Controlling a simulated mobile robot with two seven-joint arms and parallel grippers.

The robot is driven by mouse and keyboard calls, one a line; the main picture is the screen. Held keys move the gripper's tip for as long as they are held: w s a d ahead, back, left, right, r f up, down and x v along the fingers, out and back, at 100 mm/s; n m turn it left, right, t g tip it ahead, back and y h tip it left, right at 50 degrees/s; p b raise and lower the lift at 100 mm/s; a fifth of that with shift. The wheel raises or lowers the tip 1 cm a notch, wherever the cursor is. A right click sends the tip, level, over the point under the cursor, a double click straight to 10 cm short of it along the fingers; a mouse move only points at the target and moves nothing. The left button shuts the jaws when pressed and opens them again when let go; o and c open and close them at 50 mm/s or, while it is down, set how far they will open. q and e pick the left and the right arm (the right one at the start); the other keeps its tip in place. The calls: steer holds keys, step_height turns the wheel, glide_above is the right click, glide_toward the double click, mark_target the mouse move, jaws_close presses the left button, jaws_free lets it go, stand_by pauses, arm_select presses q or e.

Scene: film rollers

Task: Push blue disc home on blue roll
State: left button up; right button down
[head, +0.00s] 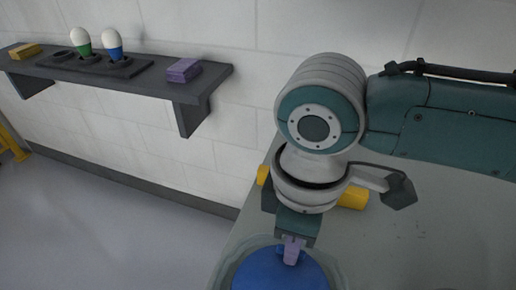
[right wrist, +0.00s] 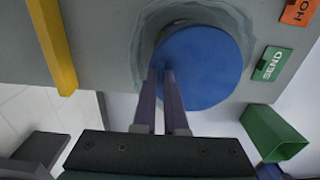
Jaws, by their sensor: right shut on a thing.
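The blue disc (head: 278,271) lies low in the head view, cut off by its bottom edge. It also shows in the right wrist view (right wrist: 202,66), face on, with a pale translucent film ring (right wrist: 143,40) around it. The blue roll beneath is hidden, so I cannot tell whether disc and roll touch. My right gripper (head: 292,254) points down at the disc's far part. In the right wrist view its two fingers (right wrist: 163,75) are close together, tips at the disc's edge, shut on it. The grip point itself is hard to see. My left gripper is not in view.
A yellow bar (head: 352,198) lies on the grey table (head: 440,225) behind my wrist. The table carries a green SEND label (right wrist: 270,63) and an orange label (right wrist: 301,11). A green open box (right wrist: 272,133) is nearby. A dark wall shelf (head: 205,86) holds small items.

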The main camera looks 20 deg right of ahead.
steer(key=c, duration=0.9)
jaws_free()
steer(key=shift+s+f, duration=0.1)
steer(key=shift+f, duration=0.05)
steer(key=shift+c, duration=0.3)
steer(key=o, duration=0.5)
steer(key=shift+s+r+p, duration=0.1)
steer(key=shift+r+p, duration=0.3)
steer(key=shift+p, duration=0.05)
steer(key=shift+r+p, duration=1.65)
steer(key=shift+p, duration=0.25)
steer(key=shift+r+p, duration=1.5)
steer(key=shift+p, duration=0.25)
